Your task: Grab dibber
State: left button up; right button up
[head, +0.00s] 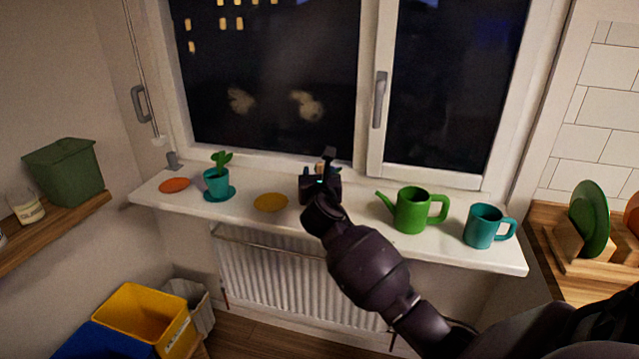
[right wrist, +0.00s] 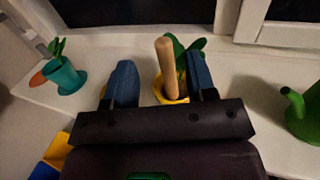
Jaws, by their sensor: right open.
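The dibber, a light wooden rod with a rounded top (right wrist: 166,62), stands nearly upright in the right wrist view. Its lower end is in or just in front of a small yellow pot (right wrist: 158,88); I cannot tell which. My right gripper (right wrist: 162,82) is open, with one blue finger on each side of the dibber and a visible gap on the left. In the head view my right gripper (head: 320,182) is over the windowsill and hides the pot and nearly all of the dibber. My left gripper is not in view.
Green leaves (right wrist: 186,48) show behind the dibber. On the white sill (head: 350,211) stand a teal plant pot (head: 216,183), an orange disc (head: 174,185), a yellow disc (head: 271,202), a green watering can (head: 410,212) and a teal mug (head: 481,227). The window is close behind.

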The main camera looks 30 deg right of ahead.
aim_at(320, 165)
jog(key=shift+d+r+x, duration=0.1)
jog(key=shift+r+x, duration=0.05)
jog(key=shift+x, duration=1.25)
jog(key=shift+d+r+x, duration=0.1)
jog(key=shift+d+x, duration=0.05)
jog(key=shift+x, duration=1.25)
jog(key=shift+s, duration=0.15)
grip_shut()
